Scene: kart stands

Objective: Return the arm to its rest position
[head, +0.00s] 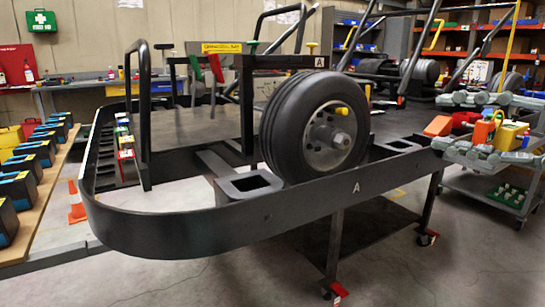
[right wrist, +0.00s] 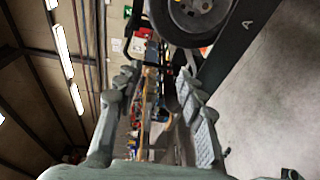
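My right gripper (head: 444,122) is at the right edge of the head view, beside the right end of the black kart frame (head: 250,217). Its two grey-green fingers are spread apart, one above the other. In the right wrist view the gripper (right wrist: 155,76) is also open, with no object held between its pads. Orange and yellow items show between the fingers in the head view, seemingly behind them. My left gripper is not in view.
A black wheel (head: 289,125) stands on the kart frame; it also shows in the right wrist view (right wrist: 190,14). A grey trolley (head: 470,184) stands behind the gripper. A wooden bench (head: 52,180) with several black-and-blue boxes is at left. An orange cone (head: 76,205) stands nearby.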

